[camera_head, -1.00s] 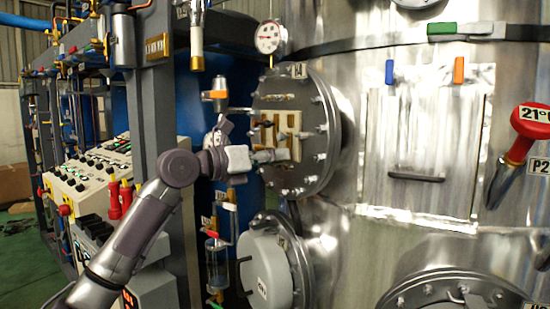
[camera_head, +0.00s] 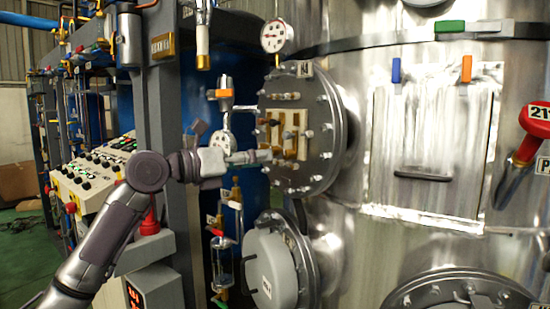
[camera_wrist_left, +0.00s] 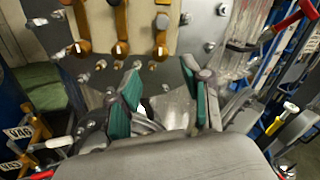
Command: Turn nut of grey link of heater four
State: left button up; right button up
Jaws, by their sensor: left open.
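The round steel flange (camera_head: 334,120) on the vessel carries a cream terminal panel (camera_head: 304,146) with brass links (camera_head: 290,141) and small nuts. In the left wrist view, several brass-coloured links (camera_wrist_left: 119,22) hang in a row over the panel, with small bolt ends below them. My left gripper (camera_head: 266,156) is at the lower left of the panel. In the left wrist view its teal-padded fingers (camera_wrist_left: 163,98) are apart, with nothing between them, below the row of links. My right gripper is not in view.
A white round cover (camera_head: 270,270) sits below the flange. A valve with an orange handle (camera_head: 221,93) and thin pipes stand left of it. A gauge (camera_head: 273,36) is above. A grey post (camera_head: 174,130) stands near my left arm.

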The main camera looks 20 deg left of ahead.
pick_arm(q)
jog(key=v, duration=0.5)
jog(key=shift+s+a, duration=0.25)
jog(key=shift+s, duration=0.05)
